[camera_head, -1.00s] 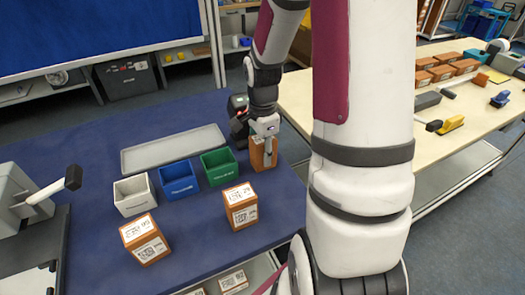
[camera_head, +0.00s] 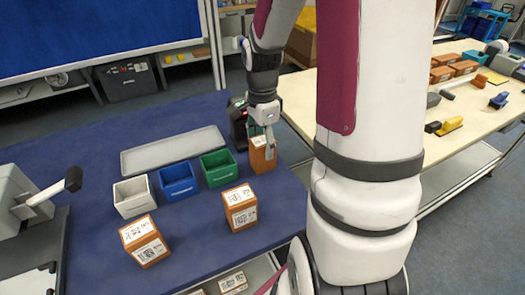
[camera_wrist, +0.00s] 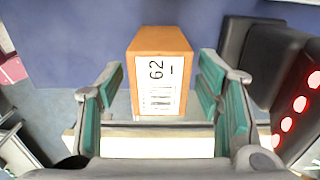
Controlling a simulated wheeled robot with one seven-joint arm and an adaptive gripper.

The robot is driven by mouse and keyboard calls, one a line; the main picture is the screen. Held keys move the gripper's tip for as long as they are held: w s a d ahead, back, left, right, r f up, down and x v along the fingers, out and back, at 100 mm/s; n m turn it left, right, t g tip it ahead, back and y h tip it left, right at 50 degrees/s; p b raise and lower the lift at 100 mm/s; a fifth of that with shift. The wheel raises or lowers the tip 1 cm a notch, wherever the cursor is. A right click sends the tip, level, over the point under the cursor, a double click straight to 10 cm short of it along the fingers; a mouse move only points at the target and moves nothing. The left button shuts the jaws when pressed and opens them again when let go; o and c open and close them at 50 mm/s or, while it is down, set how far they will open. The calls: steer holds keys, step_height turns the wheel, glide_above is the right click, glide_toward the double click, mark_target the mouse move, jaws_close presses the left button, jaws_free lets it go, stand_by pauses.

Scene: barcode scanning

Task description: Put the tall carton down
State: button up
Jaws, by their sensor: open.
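The tall carton (camera_head: 260,158) is orange-brown with a white label and stands upright on the blue table, right of the green bin. My gripper (camera_head: 268,135) is above it, pointing down. In the wrist view the carton (camera_wrist: 160,70) shows its label, and the fingers of my gripper (camera_wrist: 165,95) are apart on either side of it, with gaps between the pads and the carton.
White (camera_head: 134,197), blue (camera_head: 179,181) and green (camera_head: 219,168) bins stand left of the carton, with a grey tray (camera_head: 175,151) behind them. Two other cartons (camera_head: 241,208) (camera_head: 145,241) stand in front. A black scanner device (camera_head: 238,121) is close behind my gripper.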

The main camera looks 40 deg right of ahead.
step_height(320, 180, up, 7)
steer(key=shift+r, duration=0.45)
steer(key=shift+a+r, duration=0.25)
steer(key=shift+r, duration=0.1)
steer(key=s+a+r+n+t, duration=0.2)
steer(key=s+a+r+n, duration=0.2)
steer(key=s+a+n, duration=0.4)
steer(key=s+a+r+n+t, duration=0.2)
steer(key=s+a+r+n, duration=0.3)
steer(key=n, duration=0.8)
steer(key=shift+s+a, duration=1.35)
steer(key=shift+a, duration=0.8)
